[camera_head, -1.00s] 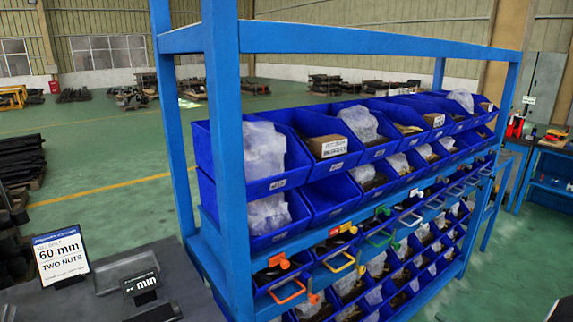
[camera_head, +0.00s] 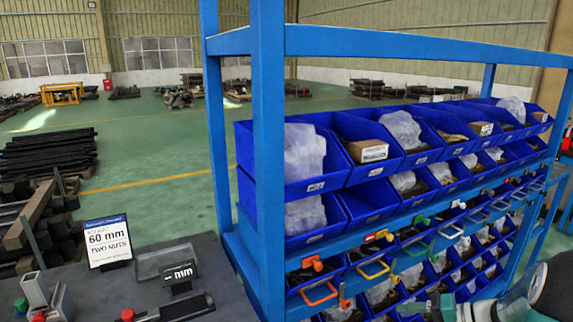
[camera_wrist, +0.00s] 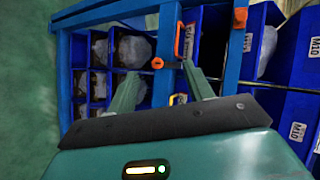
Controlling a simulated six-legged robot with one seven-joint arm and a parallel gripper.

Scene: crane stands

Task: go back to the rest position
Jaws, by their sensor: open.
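My gripper (camera_wrist: 158,72) is open in the wrist view, its two green fingers spread with nothing between them. Beyond the fingers is the blue rack (camera_wrist: 170,18) with its blue bins, seen tilted; the exact gap to them is hard to judge. In the head view, part of my arm and gripper (camera_head: 440,303) shows at the lower right, in front of the rack's lower bins. The blue rack's near post (camera_head: 268,150) stands upright in the middle of the head view. Its bins (camera_head: 345,187) hold bagged parts and boxes.
A dark bench (camera_head: 95,300) at lower left carries a "60 mm TWO NUTS" sign (camera_head: 107,241), a small "mm" display (camera_head: 180,277) and some fixtures. Coloured handles (camera_head: 319,293) stick out from the rack's lower rows. Green floor (camera_head: 150,150) is open behind, with stacked bars (camera_head: 52,155) at left.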

